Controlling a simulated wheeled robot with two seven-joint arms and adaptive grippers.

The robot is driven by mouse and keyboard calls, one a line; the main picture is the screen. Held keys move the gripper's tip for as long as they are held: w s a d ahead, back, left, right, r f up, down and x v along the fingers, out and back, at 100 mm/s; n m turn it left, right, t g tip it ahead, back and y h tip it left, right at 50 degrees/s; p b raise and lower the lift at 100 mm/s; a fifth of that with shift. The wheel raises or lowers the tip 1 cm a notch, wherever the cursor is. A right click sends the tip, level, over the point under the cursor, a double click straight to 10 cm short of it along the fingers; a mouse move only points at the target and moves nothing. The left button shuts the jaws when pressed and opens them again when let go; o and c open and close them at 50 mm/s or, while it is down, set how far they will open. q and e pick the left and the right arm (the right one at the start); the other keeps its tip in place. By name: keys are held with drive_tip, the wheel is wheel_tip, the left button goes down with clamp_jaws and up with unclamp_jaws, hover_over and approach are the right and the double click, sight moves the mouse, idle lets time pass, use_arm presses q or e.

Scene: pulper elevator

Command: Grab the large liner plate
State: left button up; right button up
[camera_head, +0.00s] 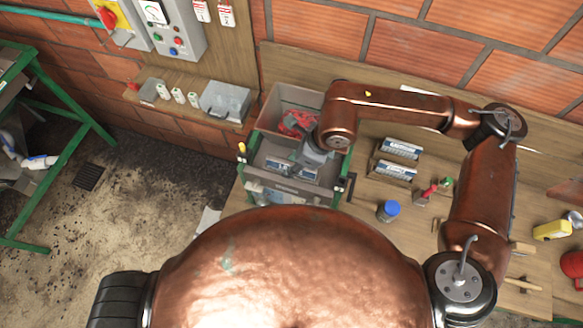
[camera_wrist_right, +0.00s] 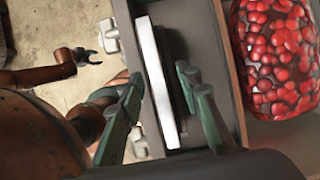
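A pale, slab-like plate (camera_wrist_right: 157,80), which looks like the large liner plate, stands on edge in a grey tray (camera_wrist_right: 215,45) in the right wrist view. My right gripper (camera_wrist_right: 160,103) is open. Its green fingers are on either side of the plate, with visible gaps. In the head view my right gripper (camera_head: 312,155) reaches down over the grey tray (camera_head: 261,160), partly hidden by its own arm. Pieces with blue-and-white faces (camera_head: 298,171) lie below it. My left gripper (camera_wrist_right: 88,56) appears in the right wrist view, far off, with its prongs apart and empty.
A bin of red cherries (camera_head: 297,122) adjoins the tray. Labelled boxes (camera_head: 401,150), a blue-capped jar (camera_head: 388,210) and a red-handled tool (camera_head: 428,192) stand to the right on the wooden bench (camera_head: 360,215). A control box (camera_head: 172,25) hangs at upper left.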

drive_tip(key=shift+a+f, duration=0.1)
drive_tip(key=shift+f, duration=0.05)
drive_tip(key=shift+f+b, duration=0.3)
drive_tip(key=shift+b, duration=0.55)
idle(0.6)
clamp_jaws()
idle(0.4)
